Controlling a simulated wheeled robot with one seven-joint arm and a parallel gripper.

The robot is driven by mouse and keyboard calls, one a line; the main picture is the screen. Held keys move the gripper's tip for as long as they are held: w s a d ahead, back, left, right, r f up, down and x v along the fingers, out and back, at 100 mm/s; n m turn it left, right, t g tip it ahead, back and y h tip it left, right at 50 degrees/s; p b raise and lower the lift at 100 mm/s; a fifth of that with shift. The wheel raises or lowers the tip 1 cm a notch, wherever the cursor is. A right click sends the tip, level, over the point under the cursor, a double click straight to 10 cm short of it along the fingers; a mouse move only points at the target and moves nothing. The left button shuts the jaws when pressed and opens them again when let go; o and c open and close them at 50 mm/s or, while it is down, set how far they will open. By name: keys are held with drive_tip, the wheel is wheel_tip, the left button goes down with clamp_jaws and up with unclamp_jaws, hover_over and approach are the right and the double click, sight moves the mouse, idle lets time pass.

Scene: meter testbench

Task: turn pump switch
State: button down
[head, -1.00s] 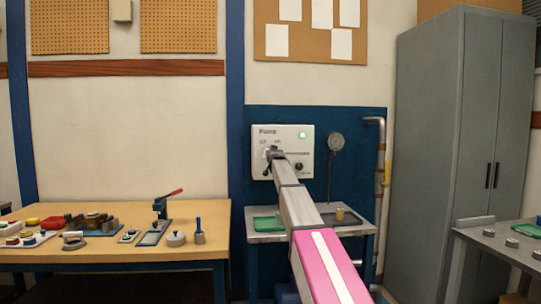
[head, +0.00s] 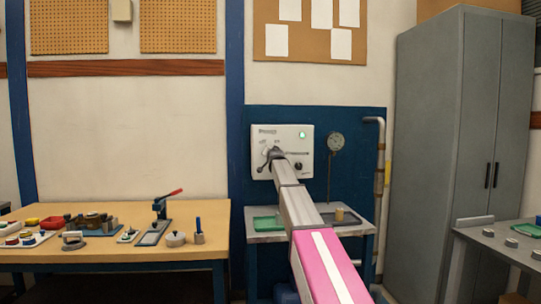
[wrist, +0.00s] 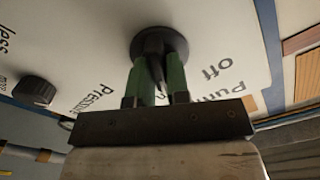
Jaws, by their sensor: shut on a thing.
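The white pump panel (head: 285,136) hangs on the blue backboard, with a lit green lamp (head: 303,134) at its upper right. The black pump switch (wrist: 152,40) is a round knob with a grip bar, close to the word "off" in the wrist view. My gripper (wrist: 158,65) has its green fingers shut on the bar of this switch. In the head view my gripper (head: 273,156) is at the left part of the panel and covers much of the switch, so its exact angle is hard to tell.
A second black knob (wrist: 35,90), by the word "Pressure", sits left of the switch in the wrist view. A gauge (head: 336,141) stands right of the panel. A small bench with a green tray (head: 266,223) is below. A grey cabinet (head: 460,150) stands at right.

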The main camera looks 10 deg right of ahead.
drive_tip(key=c, duration=1.1)
unclamp_jaws()
drive_tip(key=s, duration=1.1)
